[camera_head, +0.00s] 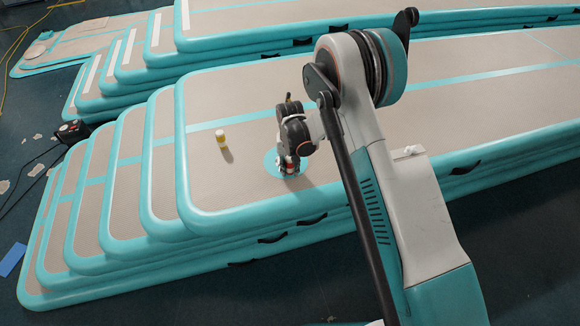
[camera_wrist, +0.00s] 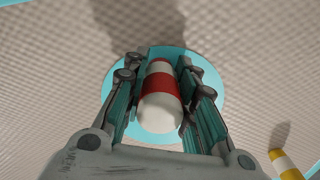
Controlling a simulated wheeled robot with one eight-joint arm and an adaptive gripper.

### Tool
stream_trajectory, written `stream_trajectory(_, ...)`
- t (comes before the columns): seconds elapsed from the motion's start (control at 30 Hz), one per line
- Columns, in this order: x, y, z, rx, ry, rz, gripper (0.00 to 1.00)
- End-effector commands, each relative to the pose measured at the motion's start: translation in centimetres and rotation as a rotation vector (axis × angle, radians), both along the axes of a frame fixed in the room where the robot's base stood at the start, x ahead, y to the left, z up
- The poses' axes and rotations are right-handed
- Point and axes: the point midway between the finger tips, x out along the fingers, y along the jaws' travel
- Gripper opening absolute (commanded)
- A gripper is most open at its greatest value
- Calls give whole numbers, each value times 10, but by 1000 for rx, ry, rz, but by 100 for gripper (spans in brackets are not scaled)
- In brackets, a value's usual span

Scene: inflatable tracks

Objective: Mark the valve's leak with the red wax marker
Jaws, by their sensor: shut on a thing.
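My gripper (camera_head: 289,164) points down over the track top in the head view; its fingers (camera_wrist: 160,72) are shut on the red wax marker (camera_wrist: 157,88), a white cylinder with a red band. In the wrist view the marker stands between the two fingers above a round teal patch (camera_wrist: 117,112) on the beige surface. The patch also shows in the head view (camera_head: 271,166), partly behind my gripper. No valve or leak can be told apart; my gripper and the marker cover the patch's middle. Whether the marker's tip touches the patch is hidden.
A white and yellow cylinder (camera_head: 221,138) stands left of my gripper on the same track; it also shows in the wrist view (camera_wrist: 284,164). More stacked tracks (camera_head: 130,75) lie behind. A black device (camera_head: 71,131) with a cable is at the left.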

Motion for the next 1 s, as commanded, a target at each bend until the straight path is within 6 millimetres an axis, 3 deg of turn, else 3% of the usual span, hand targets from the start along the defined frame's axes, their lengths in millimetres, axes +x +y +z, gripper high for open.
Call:
stream_trajectory(0.27, -1, 0, 3, 0, 2, 0, 2)
stream_trajectory(1.0, 0, 0, 57, 0, 1, 0, 2)
